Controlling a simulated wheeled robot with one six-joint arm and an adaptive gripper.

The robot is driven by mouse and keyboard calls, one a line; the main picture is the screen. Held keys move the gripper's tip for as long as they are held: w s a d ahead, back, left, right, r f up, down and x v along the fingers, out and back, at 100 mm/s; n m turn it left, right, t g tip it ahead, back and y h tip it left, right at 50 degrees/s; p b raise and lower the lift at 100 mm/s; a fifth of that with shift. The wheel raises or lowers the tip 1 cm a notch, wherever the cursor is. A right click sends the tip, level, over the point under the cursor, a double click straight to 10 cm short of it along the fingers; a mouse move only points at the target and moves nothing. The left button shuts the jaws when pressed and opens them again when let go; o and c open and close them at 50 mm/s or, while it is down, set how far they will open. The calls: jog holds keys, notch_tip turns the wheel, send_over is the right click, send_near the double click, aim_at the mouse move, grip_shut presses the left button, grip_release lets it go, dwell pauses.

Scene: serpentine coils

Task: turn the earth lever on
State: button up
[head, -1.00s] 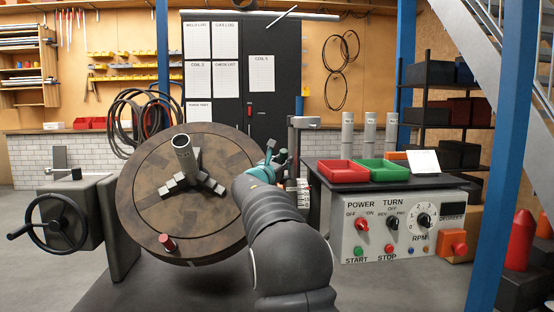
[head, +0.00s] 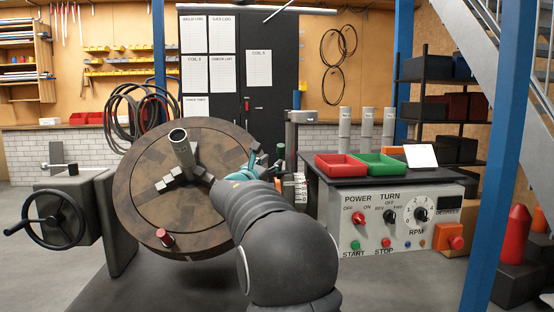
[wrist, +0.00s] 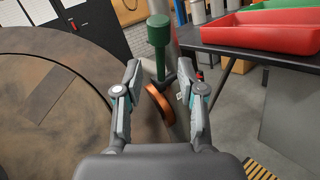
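The earth lever shows in the wrist view as an upright dark green handle (wrist: 159,42) above a copper-coloured disc (wrist: 159,103). In the head view a small green part (head: 280,152) beside the turntable seems to be the same handle. My gripper (wrist: 160,66) is open, its two fingers apart to the left and right of the lever in the wrist view. Nothing is held. I cannot tell how far the fingertips are from the handle in depth. In the head view my arm hides most of the gripper and the lever's base.
A large brown turntable (head: 150,215) with a central post stands left of my arm. A dark bench (head: 313,170) carries a red tray (head: 340,170) and a green tray (head: 381,167). A control panel (head: 345,228) stands below it. A blue post (head: 503,150) is at right.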

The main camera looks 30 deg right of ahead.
jog(key=shift+v, duration=2.3)
jog(key=shift+s, duration=0.1)
